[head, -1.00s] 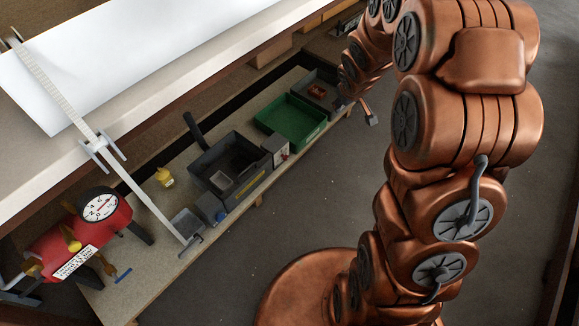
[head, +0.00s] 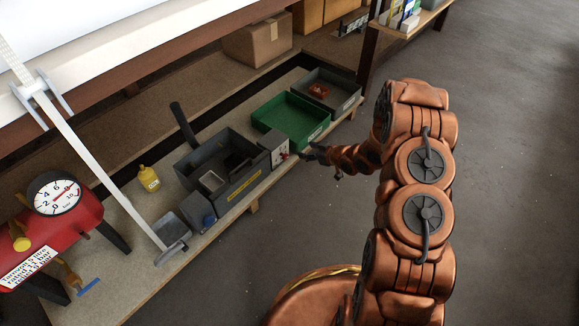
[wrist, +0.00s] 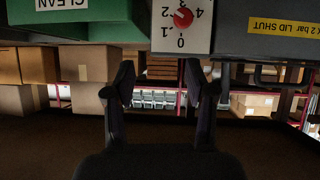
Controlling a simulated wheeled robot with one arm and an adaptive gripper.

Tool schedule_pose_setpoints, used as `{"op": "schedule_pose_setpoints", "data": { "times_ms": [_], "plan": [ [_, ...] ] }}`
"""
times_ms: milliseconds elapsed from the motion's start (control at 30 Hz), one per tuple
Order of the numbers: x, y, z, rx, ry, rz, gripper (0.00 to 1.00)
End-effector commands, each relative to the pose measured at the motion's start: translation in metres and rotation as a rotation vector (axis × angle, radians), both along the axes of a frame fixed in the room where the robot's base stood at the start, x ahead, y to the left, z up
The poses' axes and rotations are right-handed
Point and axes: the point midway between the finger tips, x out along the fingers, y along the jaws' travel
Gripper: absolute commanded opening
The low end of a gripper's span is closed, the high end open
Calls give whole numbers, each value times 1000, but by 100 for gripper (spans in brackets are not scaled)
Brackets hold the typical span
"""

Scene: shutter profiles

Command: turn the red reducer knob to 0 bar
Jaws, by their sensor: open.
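The red reducer knob (wrist: 183,17) sits on a pale panel (wrist: 172,43) printed with a 0 to 4 scale, at the top of the wrist view. Which number its pointer marks is too small to tell. In the head view the knob is a small red spot (head: 284,155) on the grey-white box (head: 274,143). My gripper (wrist: 160,80) is open and empty in the wrist view, its two dark fingers below the panel and apart from the knob. In the head view my gripper (head: 316,153) is just right of the box, at the bench's front edge.
A dark grey bin with a yellow label (head: 245,186) adjoins the box on the left. A green tray (head: 290,122) stands on its right. A red tank with a gauge (head: 60,225) is at far left. The floor in front of the bench is clear.

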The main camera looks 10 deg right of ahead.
Motion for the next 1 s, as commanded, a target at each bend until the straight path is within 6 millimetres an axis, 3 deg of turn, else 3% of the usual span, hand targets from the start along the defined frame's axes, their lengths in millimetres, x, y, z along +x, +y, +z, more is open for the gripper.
{"op": "schedule_pose_setpoints", "data": {
  "times_ms": [33, 167, 433, 1000],
  "plan": [
    [-4, 4, -22, 30, -12, 11, 55],
    [-10, 15, -42, 93, -44, 36, 55],
    [-8, 26, -52, 134, -72, 55, 55],
    [42, 62, -77, 132, -70, 54, 55]
  ]
}}
